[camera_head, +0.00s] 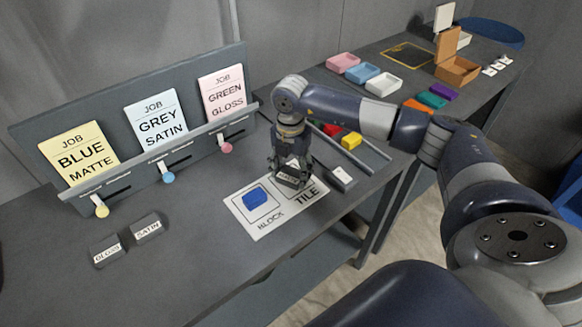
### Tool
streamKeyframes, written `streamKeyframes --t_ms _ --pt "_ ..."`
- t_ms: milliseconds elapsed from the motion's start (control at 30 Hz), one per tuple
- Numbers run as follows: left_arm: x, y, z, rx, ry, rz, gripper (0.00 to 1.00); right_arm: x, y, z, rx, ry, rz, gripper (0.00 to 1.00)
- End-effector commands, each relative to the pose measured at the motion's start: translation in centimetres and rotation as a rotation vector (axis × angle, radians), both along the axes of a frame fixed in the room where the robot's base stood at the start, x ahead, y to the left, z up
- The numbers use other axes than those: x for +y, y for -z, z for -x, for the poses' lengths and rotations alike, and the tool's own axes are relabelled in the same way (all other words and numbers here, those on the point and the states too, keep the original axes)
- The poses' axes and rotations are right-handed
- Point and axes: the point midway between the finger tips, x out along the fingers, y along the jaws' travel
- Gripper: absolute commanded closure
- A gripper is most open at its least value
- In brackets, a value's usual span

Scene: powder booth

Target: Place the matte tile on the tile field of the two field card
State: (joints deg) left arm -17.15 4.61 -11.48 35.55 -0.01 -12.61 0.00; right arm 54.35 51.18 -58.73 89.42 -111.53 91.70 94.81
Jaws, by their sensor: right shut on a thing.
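The white two field card (236,206) lies on the grey bench. A blue block (255,197) sits on its BLOCK field. My right gripper (290,172) reaches down over the TILE field (311,192) and is shut on a dark grey tile (291,181) with a partly hidden pale label, taken to be the matte tile. The tile is at or just above the field; I cannot tell whether it touches the card. Two similar tiles, GLOSS (106,251) and SATIN (149,227), lie at the left front. My left gripper is not in view.
A rack with blue matte (78,154), grey satin (155,120) and green gloss (222,95) job cards stands behind. The front middle bench is clear.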

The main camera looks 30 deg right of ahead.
Motion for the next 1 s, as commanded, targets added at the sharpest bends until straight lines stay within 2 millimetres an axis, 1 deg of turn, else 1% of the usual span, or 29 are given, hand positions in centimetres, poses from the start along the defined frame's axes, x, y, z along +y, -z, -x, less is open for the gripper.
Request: streamKeyframes --t_ms 233,367,400,433,467,833,900,967,1000 --pt "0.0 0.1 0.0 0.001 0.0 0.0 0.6 0.0 0.1 0.0 -0.002 0.0 -0.001 0.67" --pt "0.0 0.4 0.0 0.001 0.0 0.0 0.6 0.0 0.6 0.0 -0.001 0.001 0.0 0.67" --pt "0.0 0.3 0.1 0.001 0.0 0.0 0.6 0.0 0.4 0.0 -0.001 0.001 0.0 0.33" --pt "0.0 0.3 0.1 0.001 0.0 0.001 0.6 0.0 0.4 0.0 -0.001 0.001 0.0 0.26" --pt "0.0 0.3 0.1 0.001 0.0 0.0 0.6 0.0 0.4 0.0 -0.001 0.001 0.0 0.22" --pt "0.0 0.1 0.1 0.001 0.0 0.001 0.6 0.0 0.2 0.0 -0.001 0.001 0.0 0.22" --pt "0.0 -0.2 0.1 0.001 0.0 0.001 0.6 0.0 -0.2 0.0 -0.002 0.001 -0.001 0.22" --pt "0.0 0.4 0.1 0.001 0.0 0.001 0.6 0.0 -0.7 -0.1 -0.003 0.001 -0.001 0.22" --pt "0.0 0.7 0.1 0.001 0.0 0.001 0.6 0.0 -1.3 -0.1 -0.004 0.002 -0.002 0.22"
